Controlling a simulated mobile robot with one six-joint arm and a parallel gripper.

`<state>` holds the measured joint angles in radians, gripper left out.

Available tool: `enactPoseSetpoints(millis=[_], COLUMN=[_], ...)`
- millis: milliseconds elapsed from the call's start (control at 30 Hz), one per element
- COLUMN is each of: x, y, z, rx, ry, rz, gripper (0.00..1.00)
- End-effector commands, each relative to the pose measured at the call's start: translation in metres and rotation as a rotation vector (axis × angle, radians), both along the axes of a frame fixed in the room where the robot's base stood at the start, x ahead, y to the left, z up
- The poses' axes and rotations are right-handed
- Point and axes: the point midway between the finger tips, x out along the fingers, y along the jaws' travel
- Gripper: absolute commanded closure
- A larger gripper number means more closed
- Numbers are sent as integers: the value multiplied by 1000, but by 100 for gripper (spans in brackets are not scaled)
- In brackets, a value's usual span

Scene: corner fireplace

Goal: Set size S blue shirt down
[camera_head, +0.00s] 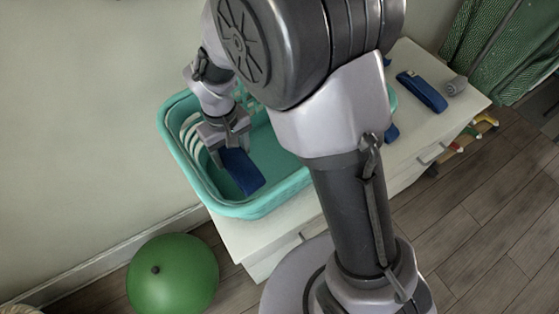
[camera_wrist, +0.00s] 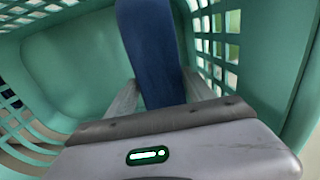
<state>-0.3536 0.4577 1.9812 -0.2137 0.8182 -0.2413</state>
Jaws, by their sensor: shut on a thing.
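A folded blue shirt (camera_head: 241,172) is in my gripper (camera_head: 229,152), inside a teal laundry basket (camera_head: 255,209) on the white cabinet. In the wrist view the blue shirt (camera_wrist: 152,50) runs up between the two fingers of my gripper (camera_wrist: 158,95), which are shut on it. The basket's wall (camera_wrist: 275,50) and floor surround it there. I cannot tell whether the shirt touches the basket's floor. Its size label does not show.
A green ball (camera_head: 172,275) lies on the floor at lower left. Green patterned cloth (camera_head: 505,45) hangs at upper right. My arm hides part of the cabinet.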

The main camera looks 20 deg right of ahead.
Motion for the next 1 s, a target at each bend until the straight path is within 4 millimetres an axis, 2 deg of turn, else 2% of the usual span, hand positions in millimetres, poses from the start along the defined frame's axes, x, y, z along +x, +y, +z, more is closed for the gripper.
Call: enactPoseSetpoints(millis=[33, 167, 533, 900, 933, 1000], x=[0, 0, 0, 0, 0, 0], y=[0, 0, 0, 0, 0, 0], z=[-11, -31, -110, -115, -114, -113], rx=[0, 0, 0, 0, 0, 0], ry=[0, 1, 1, 0, 0, 0], rz=[0, 1, 1, 0, 0, 0], gripper=[86, 86, 86, 86, 33, 19])
